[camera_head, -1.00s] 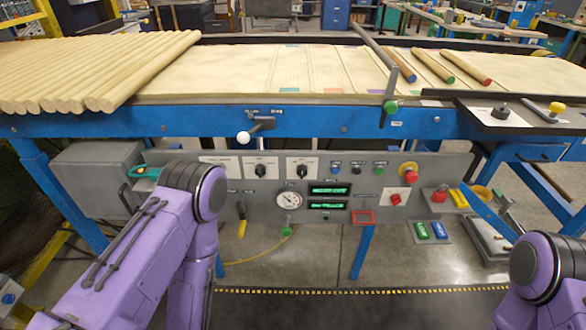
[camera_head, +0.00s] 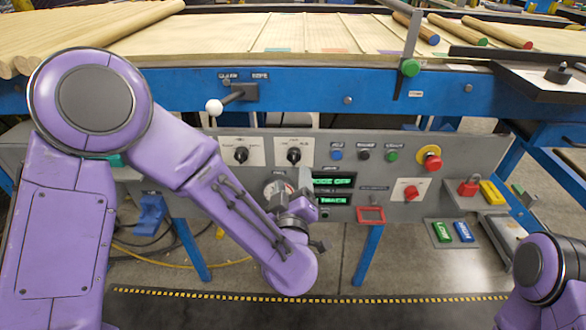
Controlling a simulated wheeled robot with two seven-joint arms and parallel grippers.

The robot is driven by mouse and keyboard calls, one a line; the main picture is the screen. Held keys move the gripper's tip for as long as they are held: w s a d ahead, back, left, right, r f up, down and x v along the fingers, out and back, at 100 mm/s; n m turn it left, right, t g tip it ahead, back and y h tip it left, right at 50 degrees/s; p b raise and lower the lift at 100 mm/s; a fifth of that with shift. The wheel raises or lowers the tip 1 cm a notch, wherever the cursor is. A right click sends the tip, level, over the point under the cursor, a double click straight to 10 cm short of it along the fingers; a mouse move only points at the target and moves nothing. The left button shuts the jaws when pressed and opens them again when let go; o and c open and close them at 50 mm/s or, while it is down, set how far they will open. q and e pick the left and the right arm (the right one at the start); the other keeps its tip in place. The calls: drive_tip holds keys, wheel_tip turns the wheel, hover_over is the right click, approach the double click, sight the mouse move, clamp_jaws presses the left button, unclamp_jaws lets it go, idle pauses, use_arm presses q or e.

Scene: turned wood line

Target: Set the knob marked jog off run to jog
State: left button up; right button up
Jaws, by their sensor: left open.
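Two black rotary knobs sit on pale plates on the grey control panel: a left knob (camera_head: 241,155) and a right knob (camera_head: 294,155). The lettering on both plates is too small to read surely, so I cannot tell which is marked jog off run. Their exact settings are also unclear. My left gripper (camera_head: 306,184) is open, just below the right knob, in front of the panel between the gauge and the green displays. It seems apart from both knobs. Its fingers show only partly. My right gripper is out of view; only part of my right arm shows at lower right.
A round gauge (camera_head: 276,187) is partly hidden by my left arm. Green displays (camera_head: 333,181), a red emergency button (camera_head: 432,160) and a red switch (camera_head: 411,192) lie to the right. A white-balled lever (camera_head: 214,107) juts out above the left knob. The blue table beam runs above the panel.

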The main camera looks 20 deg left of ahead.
sight(293, 159)
use_arm(q)
drive_tip(key=x, duration=0.8)
drive_tip(key=shift+a+f, duration=0.1)
drive_tip(key=c, duration=1)
